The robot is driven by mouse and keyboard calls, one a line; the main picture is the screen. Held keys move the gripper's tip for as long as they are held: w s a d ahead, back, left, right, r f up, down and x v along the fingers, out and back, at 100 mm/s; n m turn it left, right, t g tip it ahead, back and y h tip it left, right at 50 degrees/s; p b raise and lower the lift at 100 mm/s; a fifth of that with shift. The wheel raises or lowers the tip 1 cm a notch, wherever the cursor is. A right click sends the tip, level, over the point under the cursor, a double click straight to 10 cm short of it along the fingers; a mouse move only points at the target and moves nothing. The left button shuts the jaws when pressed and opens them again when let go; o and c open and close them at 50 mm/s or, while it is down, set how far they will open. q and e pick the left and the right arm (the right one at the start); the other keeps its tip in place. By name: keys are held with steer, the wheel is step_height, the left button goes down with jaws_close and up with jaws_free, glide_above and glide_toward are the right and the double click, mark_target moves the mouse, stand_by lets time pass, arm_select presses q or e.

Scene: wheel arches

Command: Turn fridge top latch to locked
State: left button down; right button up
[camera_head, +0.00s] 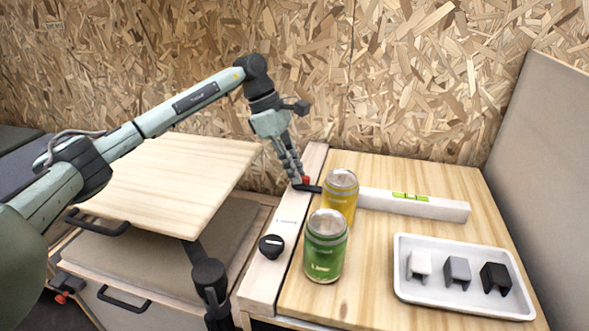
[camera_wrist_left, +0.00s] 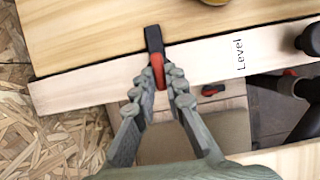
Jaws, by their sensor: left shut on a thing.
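The fridge top latch has a black lever (camera_wrist_left: 153,38) and a red part (camera_wrist_left: 158,72). It sits on the pale wooden strip (camera_wrist_left: 95,80) along the counter's edge. In the left wrist view the gripper (camera_wrist_left: 160,78) is shut on the red part, one finger on each side. The lever extends past the fingertips, across the strip onto the counter. My right gripper is not in view.
A yellow can (camera_head: 341,197) and a green can (camera_head: 325,246) stand close to the latch. A white level (camera_head: 415,204) lies behind them. A white tray (camera_head: 400,270) holds several small blocks. A black knob (camera_head: 271,246) sits nearer on the strip. A wooden tabletop (camera_head: 170,180) stands left.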

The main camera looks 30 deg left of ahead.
arm_select(q)
steer(key=shift+r, duration=0.1)
steer(key=c, duration=1.6)
jaws_free()
steer(key=shift+o, duration=0.2)
steer(key=v, duration=1.2)
steer(key=shift+a, duration=0.1)
